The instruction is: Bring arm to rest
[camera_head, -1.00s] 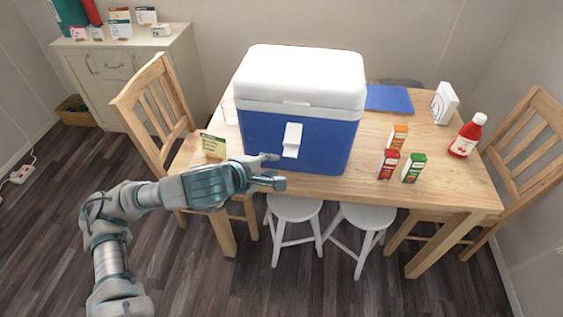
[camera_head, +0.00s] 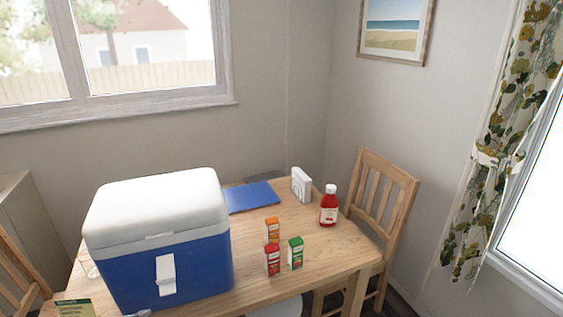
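My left arm is almost wholly out of the head view. Only a small grey tip, likely of my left gripper (camera_head: 138,313), shows at the bottom edge. It is by the lower front of the blue cooler box (camera_head: 200,268) with the white lid. Whether its fingers are apart or together is hidden below the frame. My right arm and gripper are not in view. The cooler stands closed on the wooden table (camera_head: 325,250), its white latch (camera_head: 166,274) facing me.
Two small red and orange cartons (camera_head: 272,260) (camera_head: 272,230), a green carton (camera_head: 295,253), a red bottle (camera_head: 328,208), a white holder (camera_head: 301,184) and a blue mat (camera_head: 250,196) are on the table. A chair (camera_head: 372,205) stands at right. A yellow-green packet (camera_head: 68,308) is at lower left.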

